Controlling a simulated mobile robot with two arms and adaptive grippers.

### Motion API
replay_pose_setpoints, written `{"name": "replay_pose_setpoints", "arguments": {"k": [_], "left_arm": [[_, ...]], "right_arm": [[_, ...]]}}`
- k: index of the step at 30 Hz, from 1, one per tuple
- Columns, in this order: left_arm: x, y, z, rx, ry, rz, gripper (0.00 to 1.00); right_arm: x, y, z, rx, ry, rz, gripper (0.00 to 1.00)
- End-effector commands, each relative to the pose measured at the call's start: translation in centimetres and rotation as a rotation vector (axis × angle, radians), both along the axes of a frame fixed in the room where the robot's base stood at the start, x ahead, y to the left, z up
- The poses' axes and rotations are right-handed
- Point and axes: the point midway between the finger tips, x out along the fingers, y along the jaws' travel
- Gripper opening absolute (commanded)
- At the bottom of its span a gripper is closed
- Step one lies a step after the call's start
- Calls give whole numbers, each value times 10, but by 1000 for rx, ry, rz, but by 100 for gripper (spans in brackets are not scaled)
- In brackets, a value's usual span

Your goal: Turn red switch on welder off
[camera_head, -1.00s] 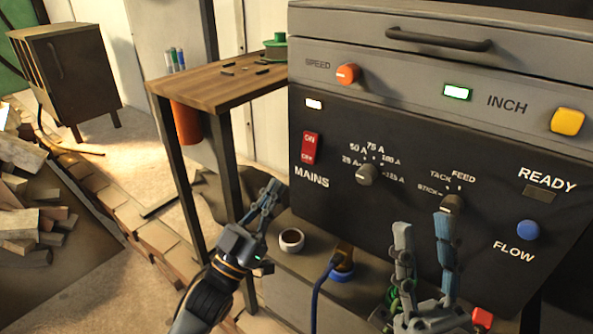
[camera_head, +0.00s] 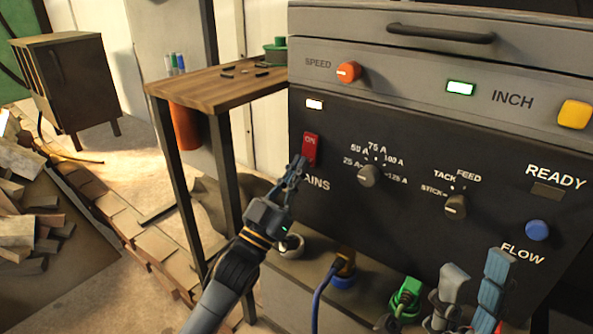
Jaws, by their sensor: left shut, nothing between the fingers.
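The welder (camera_head: 420,215) is a dark panelled box with a grey top on the right. Its red MAINS switch (camera_head: 311,146) is on the left of the front panel, below a small lit white lamp (camera_head: 314,104). My left gripper (camera_head: 299,165) is shut and empty, its tips at the lower part of the switch and hiding its lower end. I cannot tell whether they touch it.
A wooden side table (camera_head: 215,85) stands left of the welder. Dials, a yellow button (camera_head: 575,114) and a blue button (camera_head: 537,230) stick out of the front.

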Motion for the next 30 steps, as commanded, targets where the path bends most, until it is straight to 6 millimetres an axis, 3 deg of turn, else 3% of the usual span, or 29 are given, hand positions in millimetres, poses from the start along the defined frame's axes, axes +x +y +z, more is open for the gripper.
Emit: {"name": "replay_pose_setpoints", "arguments": {"k": [3, 8, 9, 17, 30], "left_arm": [[3, -2, -7, -18, -21, 0, 0], [10, -7, -15, -70, -94, 0, 0], [9, -5, -5, -65, -90, 0, 0], [8, -5, 1, -64, -89, 1, 0], [8, -5, 78, -65, -92, 0, 0]], "right_arm": [[1, 0, -14, -1, 4, 0, 40], [6, 2, -16, -4, -69, -5, 40], [6, 2, -7, -5, -58, -4, 40], [6, 2, -7, -5, -54, -3, 40], [6, 2, -7, -6, -53, -3, 40]]}}
